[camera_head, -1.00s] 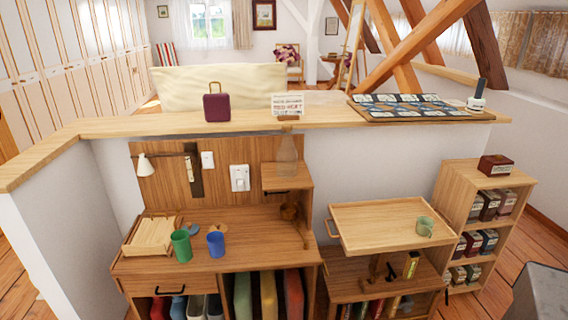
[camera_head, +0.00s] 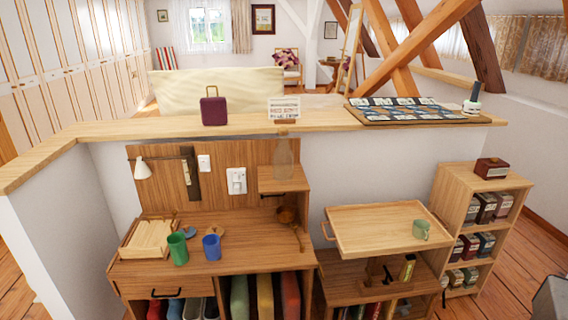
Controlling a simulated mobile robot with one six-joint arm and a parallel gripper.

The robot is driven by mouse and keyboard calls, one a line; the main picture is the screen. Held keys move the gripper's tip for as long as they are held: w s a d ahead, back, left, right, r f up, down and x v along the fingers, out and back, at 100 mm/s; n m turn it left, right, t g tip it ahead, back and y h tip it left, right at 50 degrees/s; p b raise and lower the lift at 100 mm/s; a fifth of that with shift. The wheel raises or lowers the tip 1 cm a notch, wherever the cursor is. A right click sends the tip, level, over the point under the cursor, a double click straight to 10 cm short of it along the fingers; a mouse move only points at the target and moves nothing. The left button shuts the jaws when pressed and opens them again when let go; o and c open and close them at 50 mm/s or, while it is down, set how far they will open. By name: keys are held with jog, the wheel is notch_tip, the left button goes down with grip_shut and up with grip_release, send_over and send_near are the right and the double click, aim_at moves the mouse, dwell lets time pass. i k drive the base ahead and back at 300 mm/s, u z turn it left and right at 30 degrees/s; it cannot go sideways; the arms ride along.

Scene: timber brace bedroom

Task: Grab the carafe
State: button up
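A clear, see-through carafe (camera_head: 283,158) with a narrow neck stands upright on the small raised wooden shelf box (camera_head: 283,183) at the right end of the desk. Its neck reaches up near the ledge, just below the small sign. My gripper is not in view, so its place relative to the carafe does not show.
A green cup (camera_head: 178,248) and a blue cup (camera_head: 212,247) stand on the desk (camera_head: 225,262). A wooden tray table (camera_head: 380,228) with a pale green mug (camera_head: 421,229) stands to the right. A ledge (camera_head: 340,126) runs behind, holding a sign (camera_head: 284,108) and a purple case (camera_head: 213,110).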

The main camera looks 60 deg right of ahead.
aim_at(283, 157)
jog(key=z, duration=0.05)
jog(key=i, duration=0.9)
jog(key=u, duration=0.05)
